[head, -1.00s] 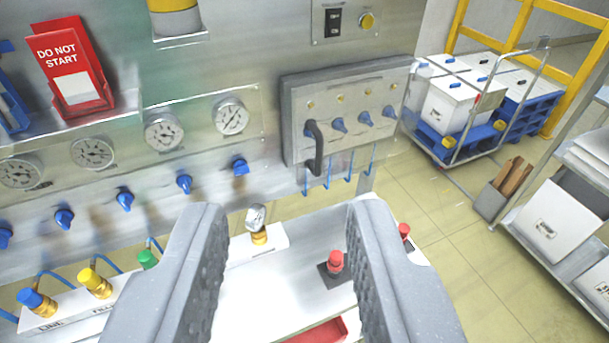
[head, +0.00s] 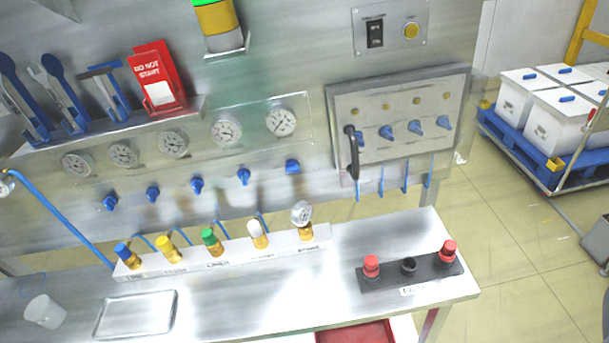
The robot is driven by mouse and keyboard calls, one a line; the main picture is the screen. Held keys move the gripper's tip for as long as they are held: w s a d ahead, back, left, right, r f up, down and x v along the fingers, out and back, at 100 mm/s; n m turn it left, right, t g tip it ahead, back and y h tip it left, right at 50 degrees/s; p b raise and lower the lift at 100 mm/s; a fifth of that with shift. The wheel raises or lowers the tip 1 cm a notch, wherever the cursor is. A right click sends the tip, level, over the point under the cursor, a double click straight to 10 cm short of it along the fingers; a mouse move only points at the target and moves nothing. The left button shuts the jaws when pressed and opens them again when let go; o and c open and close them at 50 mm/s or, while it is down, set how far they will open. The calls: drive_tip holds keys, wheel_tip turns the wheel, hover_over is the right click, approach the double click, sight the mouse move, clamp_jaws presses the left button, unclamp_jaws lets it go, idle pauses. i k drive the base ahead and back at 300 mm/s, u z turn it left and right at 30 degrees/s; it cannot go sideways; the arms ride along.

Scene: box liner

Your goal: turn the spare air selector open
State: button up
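A row of blue selector knobs runs along the steel panel below the gauges, from the far left knob (head: 109,203) to the far right knob (head: 292,166). The far right knob looks turned crosswise, while the others look to point more downward. On the right, a metal box (head: 345,103) carries a black lever handle (head: 352,152) and several blue knobs, such as one (head: 386,132). No readable label shows which knob is the spare air selector. My gripper is out of view.
A white strip with coloured hose fittings (head: 211,240) and a black block with red caps (head: 415,281) are on the steel bench (head: 250,298). A tray (head: 135,314) and a cup (head: 44,312) lie at left. A blue pallet (head: 540,165) holds white boxes at right.

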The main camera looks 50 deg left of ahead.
sight(292, 166)
drive_tip(key=u, duration=0.1)
drive_tip(key=k, duration=0.9)
drive_tip(key=u, duration=0.45)
drive_tip(key=i, duration=1)
drive_tip(key=z, duration=0.05)
